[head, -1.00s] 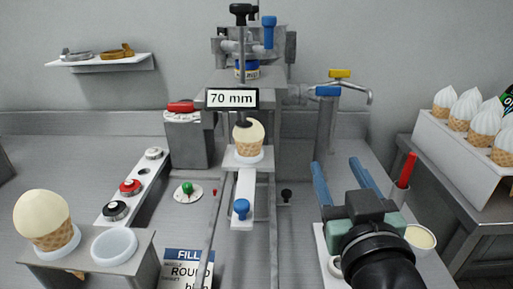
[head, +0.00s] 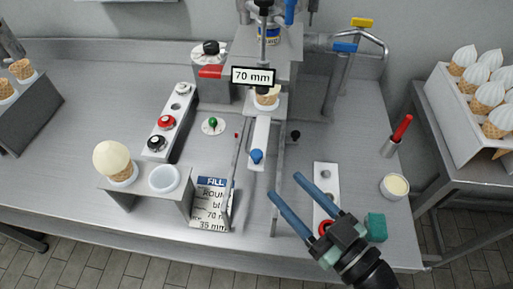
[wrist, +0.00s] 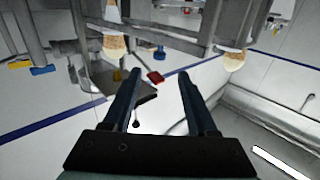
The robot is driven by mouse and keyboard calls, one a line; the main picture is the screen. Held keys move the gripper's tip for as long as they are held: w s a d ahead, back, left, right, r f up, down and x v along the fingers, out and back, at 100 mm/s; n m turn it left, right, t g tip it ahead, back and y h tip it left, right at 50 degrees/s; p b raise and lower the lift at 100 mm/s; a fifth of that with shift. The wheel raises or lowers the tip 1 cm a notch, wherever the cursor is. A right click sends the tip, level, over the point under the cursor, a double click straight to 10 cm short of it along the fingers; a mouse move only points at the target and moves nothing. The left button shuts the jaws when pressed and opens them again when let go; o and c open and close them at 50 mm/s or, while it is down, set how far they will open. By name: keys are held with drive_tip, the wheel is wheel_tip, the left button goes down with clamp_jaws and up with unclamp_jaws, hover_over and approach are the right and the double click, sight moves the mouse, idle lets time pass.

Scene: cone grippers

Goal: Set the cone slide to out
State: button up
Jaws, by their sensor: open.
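The cone slide (head: 260,132) is a narrow white strip running front to back in the middle of the bench. Its blue knob (head: 257,156) is at the front end. A filled cone (head: 268,97) stands at its back end under the machine, partly hidden by the 70 mm sign (head: 253,76). My gripper (head: 284,184) is open and empty, its two blue fingers pointing up-left, in front and to the right of the blue knob. The fingers do not appear to touch it. The wrist view shows the open fingers (wrist: 158,74) with nothing clearly held.
A FILL card (head: 211,190) and a stand with a cone (head: 114,160) are left. A button panel (head: 166,122) is behind them. A white plate (head: 326,183), a cup (head: 395,186) and a green block (head: 376,227) lie right. A thin upright rod is near the slide.

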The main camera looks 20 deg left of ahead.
sight(260, 159)
drive_tip(key=p+x, duration=0.2)
drive_tip(key=x, duration=0.8)
drive_tip(key=shift+a, duration=0.25)
clamp_jaws()
idle(0.9)
